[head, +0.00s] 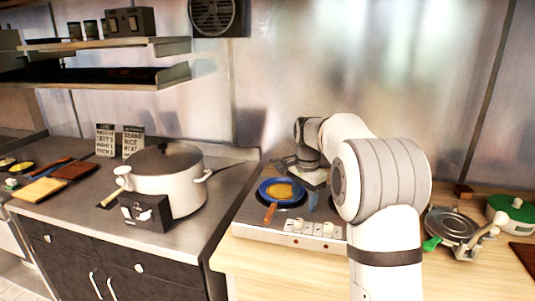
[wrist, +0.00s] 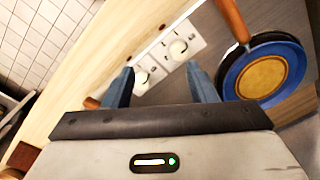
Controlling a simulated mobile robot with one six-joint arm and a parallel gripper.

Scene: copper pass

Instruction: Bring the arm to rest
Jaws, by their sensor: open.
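My gripper (wrist: 160,84) is open in the wrist view. Its two blue fingers are apart with nothing between them, above the control panel and front edge of the hob. In the head view my arm bends over the right counter, and its large white and grey links hide most of the gripper. A blue fingertip (head: 312,202) shows just right of the blue pan. The pan (wrist: 293,80) also shows at the right of the wrist view, apart from the fingers.
The hob (head: 252,217) has several pale knobs along its front. A large white lidded pot (head: 180,188) stands on the left counter behind a dark box (head: 143,213). A metal press (head: 452,228) and a green-lidded pot (head: 514,208) stand right of my arm. Shelves (head: 110,79) hang at upper left.

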